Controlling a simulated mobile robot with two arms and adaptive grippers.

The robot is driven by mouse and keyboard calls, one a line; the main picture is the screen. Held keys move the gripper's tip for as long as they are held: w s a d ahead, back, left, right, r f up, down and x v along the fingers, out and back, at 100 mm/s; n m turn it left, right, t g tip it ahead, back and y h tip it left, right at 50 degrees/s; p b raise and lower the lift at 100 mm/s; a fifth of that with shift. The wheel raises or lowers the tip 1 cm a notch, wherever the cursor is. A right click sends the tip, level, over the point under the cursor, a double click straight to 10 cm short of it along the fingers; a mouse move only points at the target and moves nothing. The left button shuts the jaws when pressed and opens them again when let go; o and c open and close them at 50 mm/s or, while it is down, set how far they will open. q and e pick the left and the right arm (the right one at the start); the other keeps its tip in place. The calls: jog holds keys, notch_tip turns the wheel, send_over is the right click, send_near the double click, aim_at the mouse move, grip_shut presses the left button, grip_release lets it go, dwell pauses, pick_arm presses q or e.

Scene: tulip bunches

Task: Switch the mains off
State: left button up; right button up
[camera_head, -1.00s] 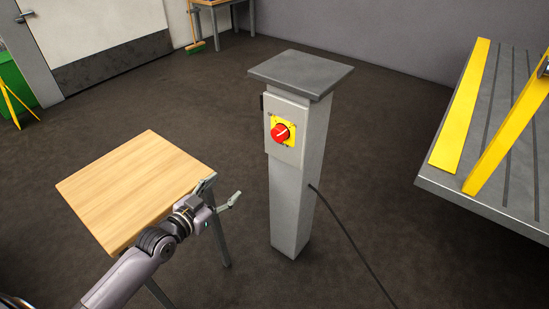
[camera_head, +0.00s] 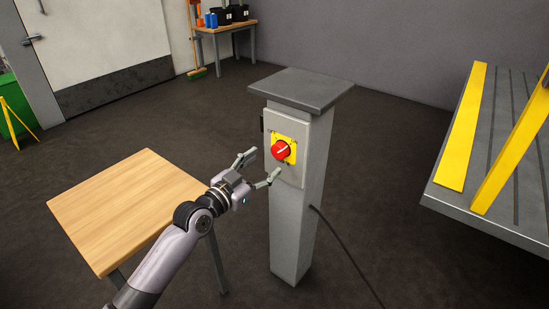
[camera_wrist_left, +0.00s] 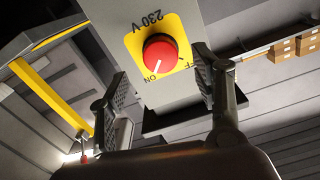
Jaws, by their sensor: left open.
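The mains switch is a red rotary knob (camera_head: 281,150) on a yellow plate (camera_head: 291,141), set on the front of a grey pillar (camera_head: 298,220). In the left wrist view the red knob (camera_wrist_left: 160,54) has a white pointer line aimed toward "ON"; "230 V" and part of "OFF" are legible on the plate. My left gripper (camera_head: 263,166) is open and empty, just left of and slightly below the knob, apart from it. In the wrist view its two fingers (camera_wrist_left: 163,95) stand either side of the knob. My right gripper is not in view.
A wooden table (camera_head: 125,205) stands left of the pillar, below my left arm. A black cable (camera_head: 345,247) runs from the pillar to the floor. A grey platform with yellow strips (camera_head: 490,150) is at the right. Open floor lies behind the pillar.

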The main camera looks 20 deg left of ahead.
aim_at(277, 154)
pick_arm(q)
jog(key=x, duration=0.5)
jog(key=shift+w+d+b, duration=0.15)
jog(key=shift+w+b, duration=0.15)
jog(key=shift+b, duration=0.05)
jog(key=shift+c, duration=0.4)
jog(key=c, duration=1.1)
